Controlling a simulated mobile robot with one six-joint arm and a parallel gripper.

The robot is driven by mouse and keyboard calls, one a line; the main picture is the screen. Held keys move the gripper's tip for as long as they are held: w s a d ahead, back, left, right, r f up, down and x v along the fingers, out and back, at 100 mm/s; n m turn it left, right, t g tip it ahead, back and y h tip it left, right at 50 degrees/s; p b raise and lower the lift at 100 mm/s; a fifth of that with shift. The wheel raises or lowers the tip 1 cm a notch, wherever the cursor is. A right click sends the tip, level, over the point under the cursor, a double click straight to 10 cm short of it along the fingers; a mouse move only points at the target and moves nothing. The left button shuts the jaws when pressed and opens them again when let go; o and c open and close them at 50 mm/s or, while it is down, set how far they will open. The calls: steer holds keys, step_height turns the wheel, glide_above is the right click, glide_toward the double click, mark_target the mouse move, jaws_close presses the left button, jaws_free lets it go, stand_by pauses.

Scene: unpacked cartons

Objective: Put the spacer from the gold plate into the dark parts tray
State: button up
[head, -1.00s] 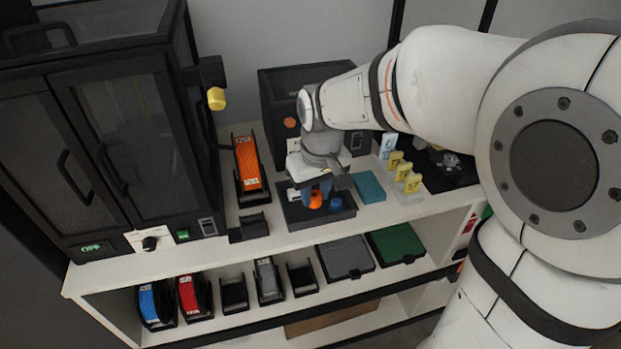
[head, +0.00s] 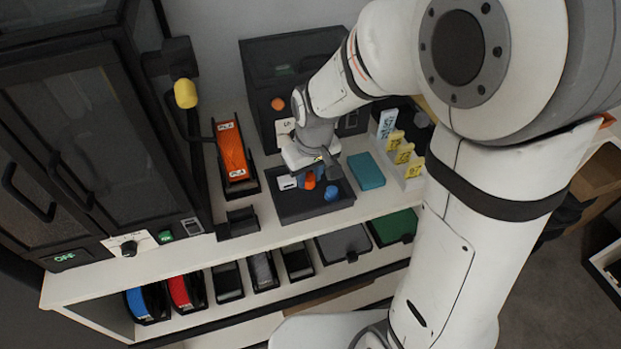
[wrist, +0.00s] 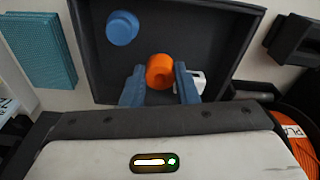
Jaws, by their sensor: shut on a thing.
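My gripper (wrist: 160,86) has blue fingers, shut on the orange spacer (wrist: 160,70), a short round piece with a hollow in its end. The spacer also shows in the head view (head: 310,180) at the fingertips. It is within the outline of the dark parts tray (head: 318,212); whether it touches the tray floor I cannot tell. The tray's dark floor also fills the middle of the wrist view (wrist: 215,35). A blue round part (wrist: 122,27) lies in the tray, apart from the spacer. A small white piece (wrist: 197,82) is beside one finger. I cannot make out the gold plate.
A teal block (head: 366,171) lies right of the tray, near a white holder with yellow tags (head: 403,152). An orange spool (head: 232,152) in a black holder and a small black stand (head: 242,220) are on the left. A dark box (head: 290,80) stands behind.

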steer(key=shift+s+f, duration=0.1)
steer(key=shift+f, duration=0.75)
steer(key=shift+f, duration=0.25)
steer(key=o, duration=0.9)
steer(key=shift+r, duration=0.1)
steer(key=shift+o, duration=0.2)
steer(key=shift+r, duration=0.1)
step_height(320, 180, up, 12)
steer(key=s, duration=0.1)
steer(key=s+d+m+t, duration=0.1)
steer(key=s+d+m, duration=0.4)
steer(key=s+d, duration=0.6)
steer(key=shift+s+d+r+t+h, duration=0.3)
steer(key=shift+s+d, duration=0.1)
steer(key=shift+d, duration=0.6)
